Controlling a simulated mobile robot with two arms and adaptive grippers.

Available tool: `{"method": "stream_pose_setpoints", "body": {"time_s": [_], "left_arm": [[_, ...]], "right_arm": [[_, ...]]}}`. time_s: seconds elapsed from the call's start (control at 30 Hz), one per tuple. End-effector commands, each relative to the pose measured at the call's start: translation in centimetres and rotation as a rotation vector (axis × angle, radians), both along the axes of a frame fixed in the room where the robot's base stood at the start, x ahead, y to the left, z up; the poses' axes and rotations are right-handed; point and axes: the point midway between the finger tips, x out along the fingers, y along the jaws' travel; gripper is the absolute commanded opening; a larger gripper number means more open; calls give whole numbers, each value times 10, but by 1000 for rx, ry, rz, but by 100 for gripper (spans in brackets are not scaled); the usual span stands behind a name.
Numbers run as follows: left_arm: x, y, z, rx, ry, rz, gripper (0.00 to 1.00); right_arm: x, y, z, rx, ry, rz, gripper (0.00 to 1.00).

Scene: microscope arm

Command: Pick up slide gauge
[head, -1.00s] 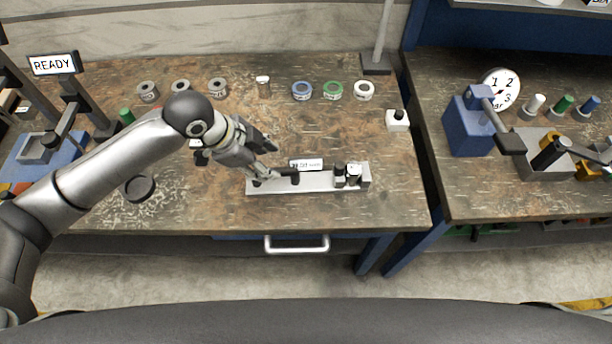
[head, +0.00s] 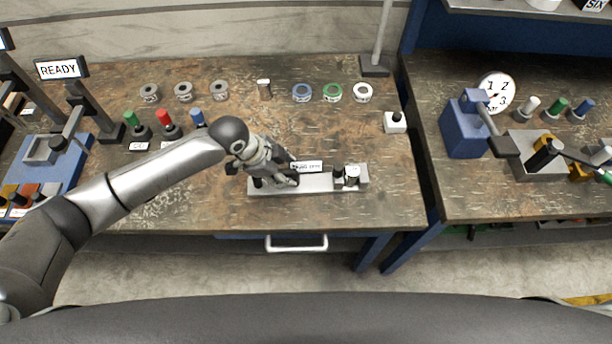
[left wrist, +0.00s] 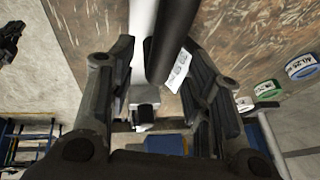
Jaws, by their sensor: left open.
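The slide gauge (head: 318,182) looks like a long pale grey rail lying on the bench, with dark and silver blocks at its right end. A white label (head: 307,166) is at its back edge; the text is too small to read. My left gripper (head: 287,181) is over the left half of the rail and hides part of it. In the left wrist view its fingers (left wrist: 163,100) are apart, with the pale rail (left wrist: 142,45) and a black bar (left wrist: 172,40) showing between them. I cannot tell whether the fingers touch either. My right gripper is not visible.
Several rings line the back of the bench, including a green one (head: 333,92). Coloured knobs, one red (head: 165,120), stand left of my arm. A white block with a black knob (head: 396,122) is at the right edge. Open bench lies between rail and rings.

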Motion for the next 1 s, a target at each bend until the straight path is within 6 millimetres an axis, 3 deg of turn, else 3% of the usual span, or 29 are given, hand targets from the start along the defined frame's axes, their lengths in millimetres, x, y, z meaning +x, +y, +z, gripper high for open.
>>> {"method": "stream_pose_setpoints", "body": {"time_s": [0.4, 0.73, 1.0], "left_arm": [[2, -4, -12, 0, 0, 0, 45], [2, -4, -12, 0, -1, 0, 2], [2, -4, -11, 0, -1, 0, 0]], "right_arm": [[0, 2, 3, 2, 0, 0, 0], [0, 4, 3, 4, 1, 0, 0], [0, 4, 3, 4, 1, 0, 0]]}}
